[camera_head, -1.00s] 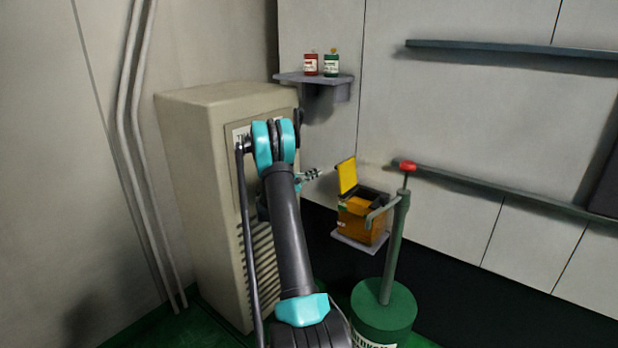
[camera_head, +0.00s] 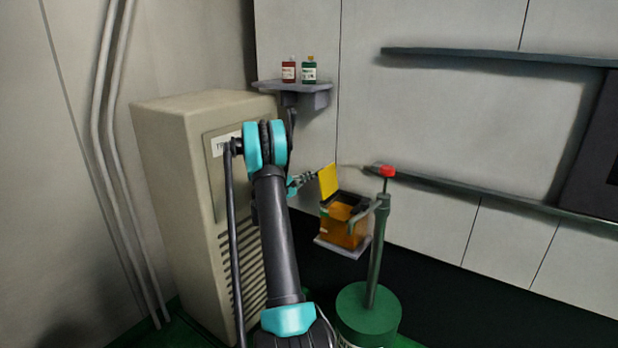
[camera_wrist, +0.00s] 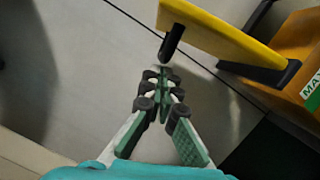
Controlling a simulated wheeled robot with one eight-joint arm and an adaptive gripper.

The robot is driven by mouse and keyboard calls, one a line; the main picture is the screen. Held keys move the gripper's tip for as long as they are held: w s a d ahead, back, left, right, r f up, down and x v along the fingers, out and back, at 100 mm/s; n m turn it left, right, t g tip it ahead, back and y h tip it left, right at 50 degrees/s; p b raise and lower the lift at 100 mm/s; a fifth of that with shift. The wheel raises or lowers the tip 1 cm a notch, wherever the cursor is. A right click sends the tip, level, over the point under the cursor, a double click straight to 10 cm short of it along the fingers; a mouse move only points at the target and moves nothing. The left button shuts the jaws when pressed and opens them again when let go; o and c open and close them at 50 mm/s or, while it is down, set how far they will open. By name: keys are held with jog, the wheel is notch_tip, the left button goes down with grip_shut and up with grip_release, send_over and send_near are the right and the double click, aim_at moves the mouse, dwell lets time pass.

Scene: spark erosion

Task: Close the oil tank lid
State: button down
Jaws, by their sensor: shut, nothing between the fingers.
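The oil tank (camera_head: 343,228) is an orange box with a dark rim on a small grey shelf, and it also shows at the right edge of the wrist view (camera_wrist: 297,42). Its yellow lid (camera_head: 328,180) stands up, open, at the tank's left side. In the wrist view the lid (camera_wrist: 222,32) crosses the top, with a black peg sticking out from it. My gripper (camera_head: 312,175) is shut and empty, just left of the lid in the head view. In the wrist view its fingertips (camera_wrist: 162,74) lie close to the peg's end; I cannot tell whether they touch.
A green pump (camera_head: 372,270) with a red knob (camera_head: 387,171) stands in front of the tank at the right. A beige cabinet (camera_head: 165,150) stands at the left. A wall shelf (camera_head: 290,86) holds a red bottle (camera_head: 289,72) and a green bottle (camera_head: 309,70).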

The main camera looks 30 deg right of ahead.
jog(key=shift+s+d+r+m, duration=0.1)
jog(key=shift+s+r+m, duration=0.15)
jog(key=shift+m, duration=0.15)
jog(key=s+d+r+m+y, duration=0.2)
jog(key=s+d+r+m, duration=0.15)
jog(key=s+m, duration=0.5)
jog(key=s+d+f+m+t+y, duration=0.2)
jog(key=s+d+f+m, duration=0.1)
jog(key=s+f+m, duration=0.3)
jog(key=shift+s+d+m+t+y, duration=0.3)
jog(key=shift+s+m+y, duration=0.1)
jog(key=shift+s+m, duration=0.9)
jog(key=shift+f, duration=0.1)
